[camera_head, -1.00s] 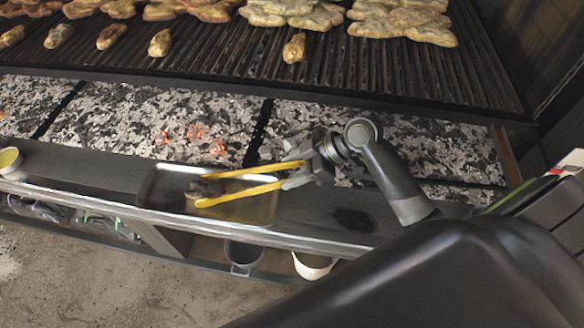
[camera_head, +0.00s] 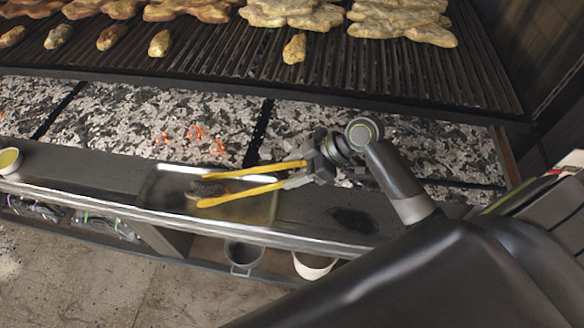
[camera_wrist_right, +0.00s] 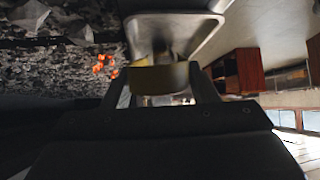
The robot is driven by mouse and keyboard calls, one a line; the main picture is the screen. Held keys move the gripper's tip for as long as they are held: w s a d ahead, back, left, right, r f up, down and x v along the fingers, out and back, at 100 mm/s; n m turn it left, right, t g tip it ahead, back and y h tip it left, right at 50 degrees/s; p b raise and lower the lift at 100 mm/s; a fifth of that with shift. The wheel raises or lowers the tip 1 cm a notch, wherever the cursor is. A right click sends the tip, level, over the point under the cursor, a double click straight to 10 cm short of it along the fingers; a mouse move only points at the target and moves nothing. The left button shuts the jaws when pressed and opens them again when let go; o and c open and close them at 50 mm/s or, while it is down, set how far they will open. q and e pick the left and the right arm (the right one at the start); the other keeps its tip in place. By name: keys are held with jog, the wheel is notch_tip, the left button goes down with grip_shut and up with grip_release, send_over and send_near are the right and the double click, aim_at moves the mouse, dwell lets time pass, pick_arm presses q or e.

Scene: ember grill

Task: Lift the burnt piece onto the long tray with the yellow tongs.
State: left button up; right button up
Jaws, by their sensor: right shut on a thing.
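The yellow tongs (camera_head: 245,191) point left over the long metal tray (camera_head: 159,196) on the ledge in front of the grill. My right gripper (camera_head: 305,172) is shut on the tongs' right end, to the right of the tray. The dark burnt piece (camera_head: 207,188) shows between the tong tips, over the tray. I cannot tell whether it rests on the tray or is touched by both tips. In the right wrist view the tongs (camera_wrist_right: 158,78) cross between my fingers, with part of the tray (camera_wrist_right: 205,38) beyond. My left gripper is not in view.
Glowing embers (camera_head: 197,132) lie in the ash bed (camera_head: 130,118) behind the ledge. The grill grate (camera_head: 250,70) above carries several food pieces. A small yellow-filled bowl (camera_head: 10,160) stands at the ledge's left end. Containers (camera_head: 243,256) sit below the ledge.

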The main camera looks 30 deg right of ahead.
jog(key=p+v, duration=0.9)
jog(key=v, duration=0.6)
jog(key=shift+s+d, duration=0.15)
jog(key=shift+d, duration=0.15)
jog(key=s+a, duration=0.7)
jog(key=s, duration=0.2)
jog(key=shift+s+p, duration=0.3)
jog(key=shift+p, duration=0.1)
jog(key=shift+w, duration=0.1)
